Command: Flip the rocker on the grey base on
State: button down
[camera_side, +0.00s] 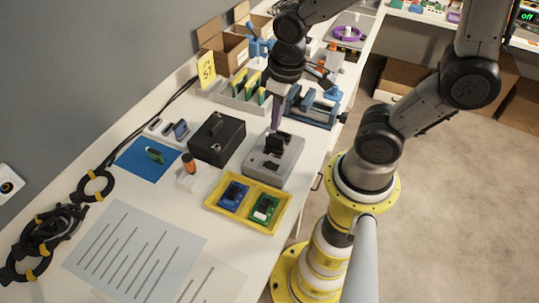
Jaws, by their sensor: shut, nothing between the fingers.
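The grey base (262,165) sits on the white bench near its right edge, behind the yellow tray. A dark rocker (279,144) shows on top of the base, toward its back. My gripper (275,130) points down right over the rocker, its fingers shut and empty. The fingertips are at or just above the rocker; I cannot tell whether they touch it. The gripper partly covers the rocker, and its tilt is too small to read.
A black box (217,139) stands left of the base. A yellow tray (211,200) with blue and green boards lies in front. A blue vise (313,108) stands behind right, and a rack with yellow-green boards (240,92) behind left. Printed sheets (135,250) cover the front.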

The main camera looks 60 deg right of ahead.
aim_at(268, 163)
jog(key=shift+f, duration=0.1)
jog(key=f, duration=0.4)
jog(key=w+f, duration=0.1)
jog(key=f, duration=0.8)
jog(key=shift+w+f, duration=0.3)
jog(key=shift+w+f, duration=0.1)
jog(key=shift+f, duration=0.15)
jog(key=shift+s+r, duration=0.25)
jog(key=shift+s, duration=0.5)
